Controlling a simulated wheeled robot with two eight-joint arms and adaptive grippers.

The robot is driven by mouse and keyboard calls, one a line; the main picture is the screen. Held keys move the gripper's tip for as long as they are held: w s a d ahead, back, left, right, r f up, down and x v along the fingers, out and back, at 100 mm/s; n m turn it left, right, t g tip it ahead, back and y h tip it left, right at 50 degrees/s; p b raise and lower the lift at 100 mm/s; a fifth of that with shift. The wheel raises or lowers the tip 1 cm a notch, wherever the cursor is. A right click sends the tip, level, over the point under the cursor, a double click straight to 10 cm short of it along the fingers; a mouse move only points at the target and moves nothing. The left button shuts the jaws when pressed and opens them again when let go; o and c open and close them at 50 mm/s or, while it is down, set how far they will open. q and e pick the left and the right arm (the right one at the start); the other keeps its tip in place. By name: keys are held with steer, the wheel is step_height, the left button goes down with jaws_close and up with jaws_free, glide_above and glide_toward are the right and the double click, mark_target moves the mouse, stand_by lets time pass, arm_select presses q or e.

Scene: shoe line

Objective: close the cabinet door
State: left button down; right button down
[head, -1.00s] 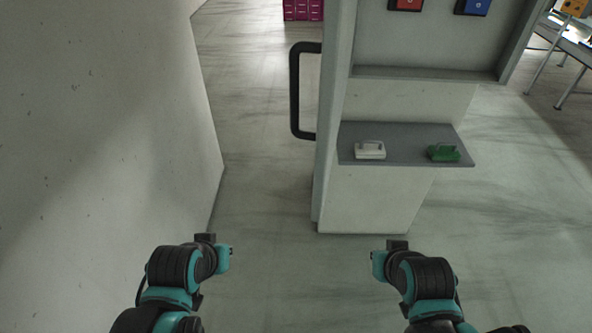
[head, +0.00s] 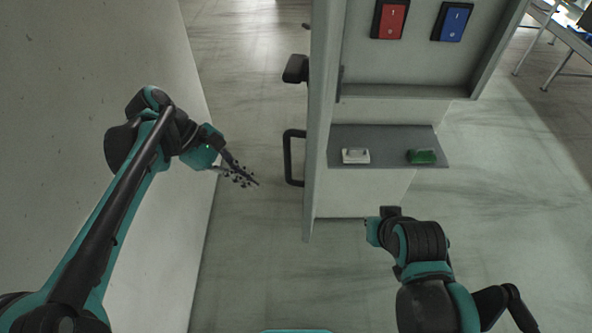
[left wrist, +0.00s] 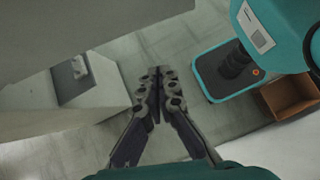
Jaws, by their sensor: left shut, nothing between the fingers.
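The grey cabinet door (head: 322,130) stands open in the head view, seen nearly edge-on at the left side of the cabinet (head: 400,60). A black bar handle (head: 289,160) is on its left face, with a black fitting (head: 296,69) above it. My left gripper (head: 250,181) is shut and empty, left of the handle and apart from it. In the left wrist view my shut fingers (left wrist: 153,82) point forward, and a large grey panel (left wrist: 110,18), likely the door, fills the upper left.
A red switch (head: 390,18) and a blue switch (head: 452,22) are inside the cabinet. A shelf (head: 390,134) below holds a white block (head: 356,156) and a green block (head: 422,157). A pale wall (head: 130,60) stands close on the left.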

arm_select(q)
steer(key=s+d+f+n+p, duration=0.1)
steer(key=d+f, duration=0.3)
steer(key=d, duration=0.7)
steer(key=shift+s+g+h, duration=0.2)
steer(key=shift+g+h, duration=0.2)
